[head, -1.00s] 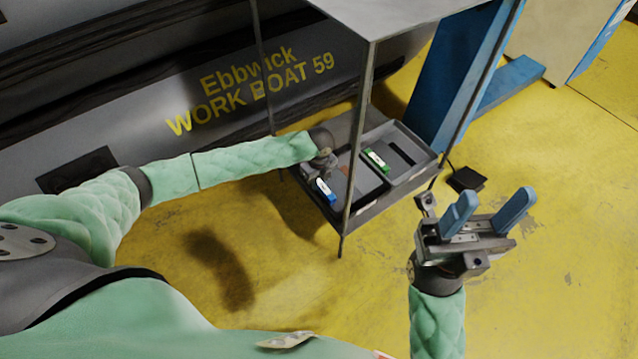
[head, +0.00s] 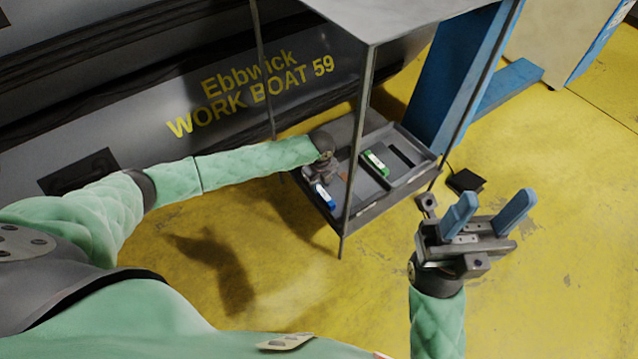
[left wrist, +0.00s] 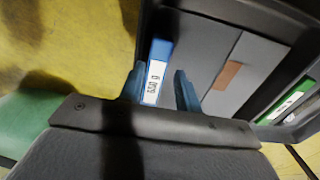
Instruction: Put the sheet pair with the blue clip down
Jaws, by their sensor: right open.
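The sheet pair with the blue clip (head: 323,196) is grey and lies in the left part of a tray on the trolley's lower shelf. In the left wrist view, the blue clip (left wrist: 156,72) with its white label shows between my left gripper's fingers. My left gripper (head: 322,170) is over that clip end, seen partly behind its own wrist in the head view. Its blue fingers (left wrist: 160,88) stand apart, with a gap between the clip and the right finger. My right gripper (head: 487,215) is open and empty, out in front of the trolley.
A green clip (head: 375,162) sits in the tray's right part. The trolley's thin posts (head: 357,150) and top shelf (head: 390,12) stand close to my left arm. A grey boat (head: 120,115) lies behind.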

